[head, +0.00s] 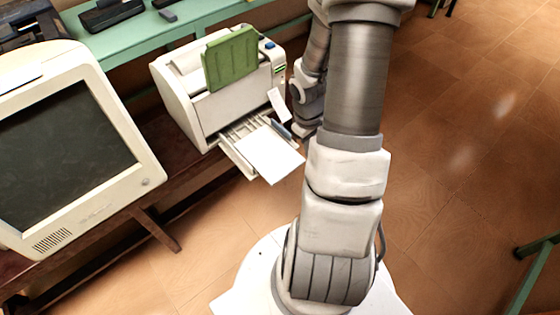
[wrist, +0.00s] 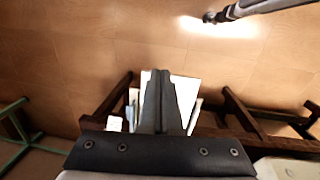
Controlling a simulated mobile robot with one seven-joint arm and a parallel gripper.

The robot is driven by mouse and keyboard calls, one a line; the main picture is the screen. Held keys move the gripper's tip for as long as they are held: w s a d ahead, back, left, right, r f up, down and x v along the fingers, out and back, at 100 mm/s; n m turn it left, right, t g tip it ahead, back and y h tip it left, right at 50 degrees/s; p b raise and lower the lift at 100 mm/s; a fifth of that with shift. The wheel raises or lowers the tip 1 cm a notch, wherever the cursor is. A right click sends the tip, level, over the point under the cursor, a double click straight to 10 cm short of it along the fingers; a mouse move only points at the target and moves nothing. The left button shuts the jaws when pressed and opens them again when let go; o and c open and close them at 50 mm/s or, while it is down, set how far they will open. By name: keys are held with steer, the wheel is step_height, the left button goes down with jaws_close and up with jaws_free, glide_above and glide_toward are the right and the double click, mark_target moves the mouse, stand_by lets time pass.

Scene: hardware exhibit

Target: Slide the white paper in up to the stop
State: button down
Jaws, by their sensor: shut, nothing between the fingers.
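The white paper (head: 268,155) lies flat in the pulled-out tray (head: 237,160) at the front of the white printer (head: 205,105). Its outer end sticks out past the tray. My gripper (head: 279,130) is at the right side of the paper, close to the printer front. In the wrist view its two dark fingers (wrist: 160,73) are together and empty. They are in front of the white paper (wrist: 187,92) and hide its middle. I cannot tell whether the fingertips touch the paper. The paper's inner end is not clearly visible.
A green panel (head: 231,58) stands up on the printer. A large old monitor (head: 70,140) is at the left on the wooden bench (head: 160,232). A green table (head: 150,35) with dark devices is behind. The tiled floor (head: 470,130) at the right is clear.

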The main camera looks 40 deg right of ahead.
mark_target(272, 155)
steer(key=w+a+f+b, duration=0.1)
steer(key=w+f+b, duration=0.1)
steer(key=f, duration=0.5)
steer(key=w+a+f+y+b, duration=0.1)
steer(key=f+b, duration=0.2)
steer(key=f, duration=0.5)
steer(key=shift+w+a+f, duration=0.15)
steer(key=shift+w+f, duration=0.15)
steer(key=shift+w, duration=0.05)
steer(key=w, duration=0.7)
steer(key=w+a, duration=0.1)
steer(key=w, duration=0.2)
steer(key=shift+w+p, duration=0.2)
steer(key=shift+p, duration=0.1)
steer(key=shift+s, duration=0.15)
